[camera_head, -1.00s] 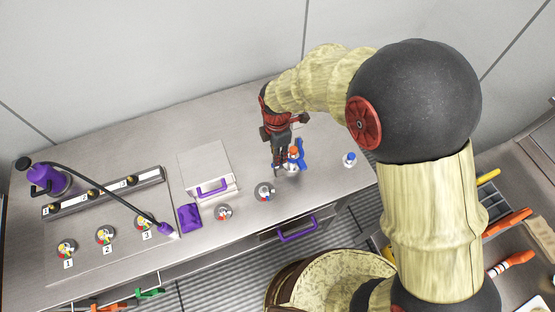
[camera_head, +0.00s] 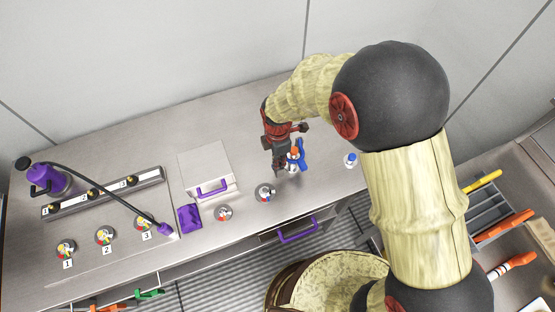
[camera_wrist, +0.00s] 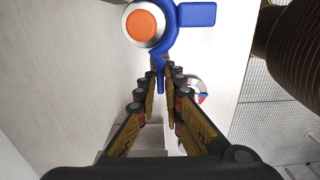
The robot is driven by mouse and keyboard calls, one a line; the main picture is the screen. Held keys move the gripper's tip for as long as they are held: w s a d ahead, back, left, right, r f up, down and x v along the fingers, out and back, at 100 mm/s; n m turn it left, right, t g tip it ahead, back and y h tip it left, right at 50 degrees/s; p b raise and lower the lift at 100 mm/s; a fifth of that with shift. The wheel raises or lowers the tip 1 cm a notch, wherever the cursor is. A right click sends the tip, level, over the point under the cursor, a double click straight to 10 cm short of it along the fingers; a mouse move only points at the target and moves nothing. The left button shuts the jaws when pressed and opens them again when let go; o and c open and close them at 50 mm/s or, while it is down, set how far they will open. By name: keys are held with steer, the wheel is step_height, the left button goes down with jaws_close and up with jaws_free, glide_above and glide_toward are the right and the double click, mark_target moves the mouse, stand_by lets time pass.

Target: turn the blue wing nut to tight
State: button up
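The blue wing nut (camera_head: 302,154) sits around an orange-topped post (camera_head: 294,150) near the right part of the bench. In the wrist view the wing nut (camera_wrist: 196,14) rings the post (camera_wrist: 144,24); one wing points right and a thinner one points down the picture. My gripper (camera_head: 280,168) is lowered just left of the post. In the wrist view my gripper (camera_wrist: 160,72) has the thinner wing between its fingertips, with narrow gaps appearing on both sides. The fingers look open and not clamped on it.
A small blue-capped bottle (camera_head: 351,160) stands right of the wing nut. A grey box with a purple handle (camera_head: 206,172) stands further left. Bench surface behind my gripper is clear.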

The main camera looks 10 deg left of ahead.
jaws_close()
steer(key=shift+m, duration=0.3)
steer(key=m, duration=0.6)
steer(key=shift+p, duration=0.35)
steer(key=m, duration=0.3)
steer(key=shift+m, duration=0.4)
steer(key=m, duration=0.3)
steer(key=shift+m, duration=0.3)
steer(key=m, duration=0.3)
steer(key=shift+m+p, duration=0.3)
steer(key=m, duration=0.3)
steer(key=shift+m, duration=0.4)
steer(key=m, duration=0.6)
